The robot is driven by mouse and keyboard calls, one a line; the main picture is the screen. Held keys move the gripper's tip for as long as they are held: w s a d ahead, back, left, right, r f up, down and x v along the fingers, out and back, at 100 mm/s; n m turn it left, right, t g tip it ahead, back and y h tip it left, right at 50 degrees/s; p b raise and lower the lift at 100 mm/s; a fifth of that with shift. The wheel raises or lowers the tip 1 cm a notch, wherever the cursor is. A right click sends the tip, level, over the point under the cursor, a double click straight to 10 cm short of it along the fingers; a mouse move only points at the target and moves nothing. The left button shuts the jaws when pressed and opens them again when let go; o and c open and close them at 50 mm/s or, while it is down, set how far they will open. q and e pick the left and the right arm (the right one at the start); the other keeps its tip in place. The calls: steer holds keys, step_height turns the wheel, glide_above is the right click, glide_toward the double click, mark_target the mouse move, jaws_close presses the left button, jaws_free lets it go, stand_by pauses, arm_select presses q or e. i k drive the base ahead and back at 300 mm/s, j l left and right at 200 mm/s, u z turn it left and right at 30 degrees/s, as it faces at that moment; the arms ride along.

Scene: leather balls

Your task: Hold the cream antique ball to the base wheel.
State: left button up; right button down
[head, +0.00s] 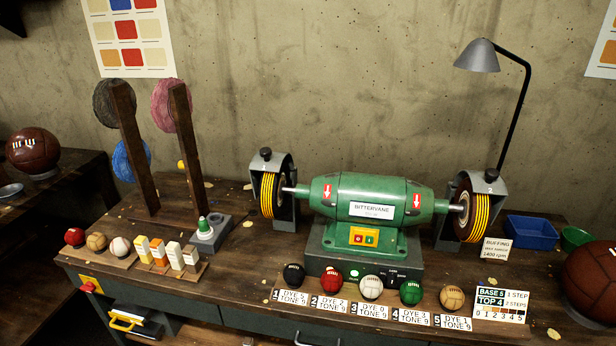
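A row of several balls stands on a board (402,314) at the bench front, each behind a label. A cream-white ball (371,287) stands behind "3 DYE 0 TONE 9", and a tan ball (452,297) behind "5 DYE 1 TONE 9". I cannot tell for certain which is the cream antique one. A green grinder (335,187) carries a yellow-striped wheel on the left (268,195) and another on the right (475,217), each under a grey guard. No wheel is readably marked as base. Neither gripper is in view.
Black (293,275), red (331,281) and green (411,292) balls share the row. A sign (502,305) reads "BASE 5, TOP 4". At the left are a ball board (100,254), small blocks and wooden posts. A lamp (478,57) and blue bin (531,232) are right.

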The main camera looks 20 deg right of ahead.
mark_target(371, 287)
steer(key=z, duration=1.1)
